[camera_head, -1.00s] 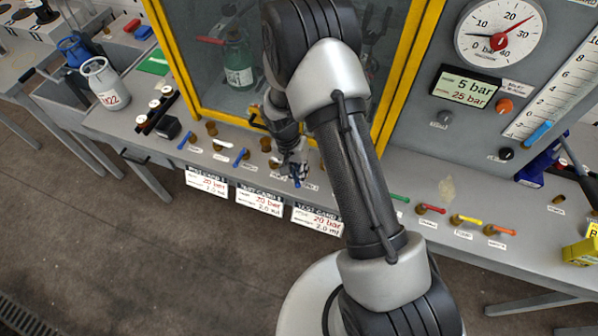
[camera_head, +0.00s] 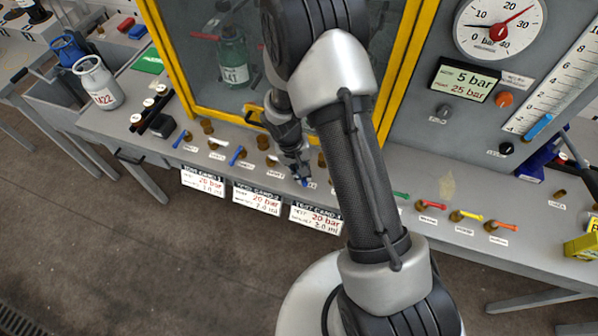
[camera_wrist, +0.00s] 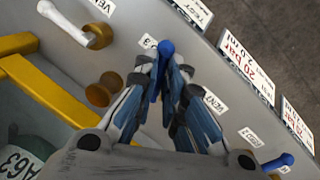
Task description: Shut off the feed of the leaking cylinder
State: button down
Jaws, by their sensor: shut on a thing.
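In the wrist view my gripper (camera_wrist: 165,72) is shut on a blue valve lever (camera_wrist: 167,47), whose rounded end shows between the fingertips. In the head view my gripper (camera_head: 302,176) is low at the bench's front edge, with a bit of blue at its tips. A green cylinder (camera_head: 234,62) marked 41 stands behind the cabinet glass. Part of another cylinder (camera_wrist: 22,152) marked A63 shows at the lower left of the wrist view. No leak is visible. Most of the held valve is hidden by my fingers.
Other blue levers (camera_head: 181,138) and white levers (camera_head: 216,147) line the bench edge to the left. A yellow cabinet frame (camera_head: 178,62) stands behind. Red, yellow and orange levers (camera_head: 464,215) sit to the right. A dial gauge (camera_head: 499,25) is at the upper right.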

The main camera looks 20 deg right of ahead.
jog(key=n, duration=0.1)
jog(key=d+n+b, duration=0.1)
jog(key=n, duration=0.1)
jog(key=shift+s+d+n+t, duration=0.1)
jog(key=shift+n+t, duration=0.2)
jog(key=shift+t, duration=0.1)
jog(key=n, duration=0.1)
jog(key=d+n, duration=0.1)
jog(key=n, duration=0.1)
jog(key=shift+n+t+b, duration=0.3)
jog(key=shift+b, duration=0.1)
jog(key=n, duration=0.2)
jog(key=shift+w+d+n+y, duration=0.25)
jog(key=shift+d+n+y, duration=0.05)
jog(key=shift+d, duration=0.1)
jog(key=shift+w+d+n+t+p, duration=0.2)
jog(key=shift+n+p, duration=0.1)
jog(key=shift+n, duration=0.4)
jog(key=shift+w+d+n+t+p, duration=0.15)
jog(key=shift+n+t+p, duration=0.1)
jog(key=shift+n, duration=0.45)
jog(key=c, duration=1.7)
grip_release()
jog(key=shift+o, duration=0.2)
jog(key=v, duration=1.2)
